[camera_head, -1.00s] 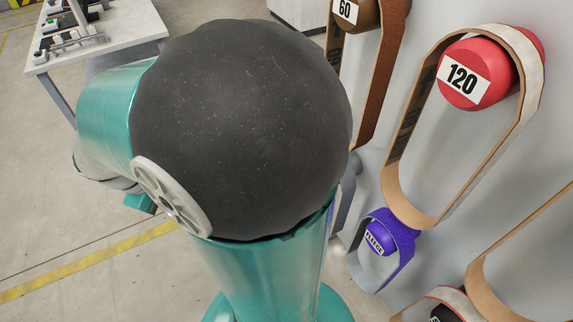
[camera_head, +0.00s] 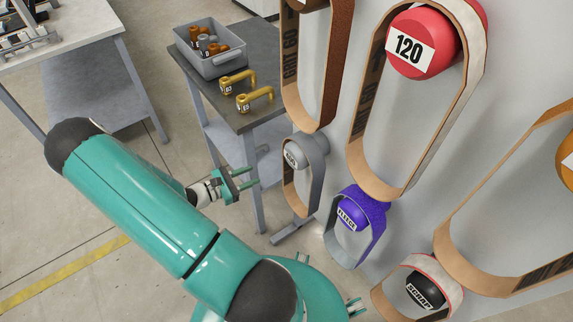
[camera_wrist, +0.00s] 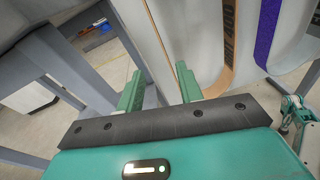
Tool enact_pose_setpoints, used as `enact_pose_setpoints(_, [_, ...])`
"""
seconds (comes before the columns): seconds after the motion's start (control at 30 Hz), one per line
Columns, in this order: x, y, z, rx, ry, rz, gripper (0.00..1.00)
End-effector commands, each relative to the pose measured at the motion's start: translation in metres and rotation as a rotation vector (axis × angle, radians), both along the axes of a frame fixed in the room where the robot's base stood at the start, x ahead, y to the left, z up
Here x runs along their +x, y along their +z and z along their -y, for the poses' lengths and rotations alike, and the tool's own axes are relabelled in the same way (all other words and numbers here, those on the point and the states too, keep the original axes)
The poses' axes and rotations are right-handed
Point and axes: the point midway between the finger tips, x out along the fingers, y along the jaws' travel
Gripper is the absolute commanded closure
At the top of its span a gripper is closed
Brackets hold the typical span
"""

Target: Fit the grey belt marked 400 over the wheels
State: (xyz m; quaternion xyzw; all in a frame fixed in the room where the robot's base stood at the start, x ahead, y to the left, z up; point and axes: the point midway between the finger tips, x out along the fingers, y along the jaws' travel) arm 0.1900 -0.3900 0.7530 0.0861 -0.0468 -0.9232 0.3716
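A grey belt (camera_head: 313,185) with a tan inside hangs as a loop on a grey round peg at the middle of the wall; the peg's small label (camera_head: 293,155) is too small to read surely. My gripper (camera_head: 246,178) is open and empty, in the air left of this belt and apart from it. In the wrist view my gripper's two fingers (camera_wrist: 160,88) stand wide apart, with a tan-lined belt loop (camera_wrist: 229,45), seemingly the same one, just beyond them. I cannot make out the wheels in either view.
A purple belt (camera_head: 373,213) hangs to the right, below the 120 belt (camera_head: 390,185). A brown belt (camera_head: 333,75) hangs above. A dark side table (camera_head: 255,112) with a grey bin (camera_head: 213,70) and yellow hooks stands behind my gripper. A light workbench (camera_head: 85,30) stands at upper left.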

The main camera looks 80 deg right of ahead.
Motion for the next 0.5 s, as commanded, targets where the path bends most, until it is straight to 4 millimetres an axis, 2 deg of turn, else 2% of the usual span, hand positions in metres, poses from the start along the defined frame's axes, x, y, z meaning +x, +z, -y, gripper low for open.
enact_pose_setpoints(0.03, [-0.013,-0.011,0.007,0.004,0.018,-0.06,0.64])
enact_pose_setpoints(0.2, [-0.034,-0.031,0.021,0.012,0.072,-0.174,0.64])
enact_pose_setpoints(0.5, [-0.049,-0.035,0.035,0.013,0.083,-0.199,0.64])
